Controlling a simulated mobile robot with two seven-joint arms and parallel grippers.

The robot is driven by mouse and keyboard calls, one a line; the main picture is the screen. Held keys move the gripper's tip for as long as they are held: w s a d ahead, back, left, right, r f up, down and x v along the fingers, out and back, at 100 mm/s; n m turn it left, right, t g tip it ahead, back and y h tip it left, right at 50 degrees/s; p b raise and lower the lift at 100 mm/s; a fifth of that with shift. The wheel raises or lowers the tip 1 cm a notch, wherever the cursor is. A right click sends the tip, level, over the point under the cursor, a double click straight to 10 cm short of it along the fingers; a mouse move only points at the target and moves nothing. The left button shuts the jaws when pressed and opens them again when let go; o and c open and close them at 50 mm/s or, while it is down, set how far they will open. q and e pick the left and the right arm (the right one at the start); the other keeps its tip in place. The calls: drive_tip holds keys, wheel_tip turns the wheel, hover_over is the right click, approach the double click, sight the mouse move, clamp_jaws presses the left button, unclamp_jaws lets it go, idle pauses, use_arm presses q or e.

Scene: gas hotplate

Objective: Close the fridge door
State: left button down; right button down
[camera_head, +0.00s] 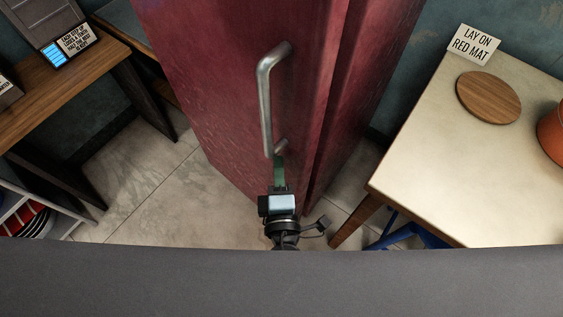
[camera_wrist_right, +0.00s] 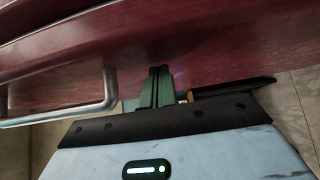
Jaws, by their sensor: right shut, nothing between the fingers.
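The red fridge (camera_head: 215,100) stands upright in the middle of the head view, its door front facing me. A metal bar handle (camera_head: 265,100) runs down the door; part of it shows in the wrist view (camera_wrist_right: 108,92). A dark seam runs down the red side to the right of the handle; I cannot tell how far the door stands open. My right gripper (camera_head: 280,160) is shut and empty, its green fingers beside the handle's lower end. In the wrist view its fingertips (camera_wrist_right: 159,70) point at the red door face, touching or very close. My left gripper is not in view.
A pale table (camera_head: 430,170) with a round wooden board (camera_head: 488,97), a sign (camera_head: 473,44) and part of an orange pot (camera_head: 552,135) stands at the right. A wooden counter (camera_head: 75,82) is at the left. Tiled floor (camera_head: 150,190) is clear left of the fridge.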

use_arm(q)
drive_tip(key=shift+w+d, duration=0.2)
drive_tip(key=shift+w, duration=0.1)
use_arm(e)
drive_tip(key=shift+w+d, duration=0.1)
drive_tip(key=shift+w, duration=0.05)
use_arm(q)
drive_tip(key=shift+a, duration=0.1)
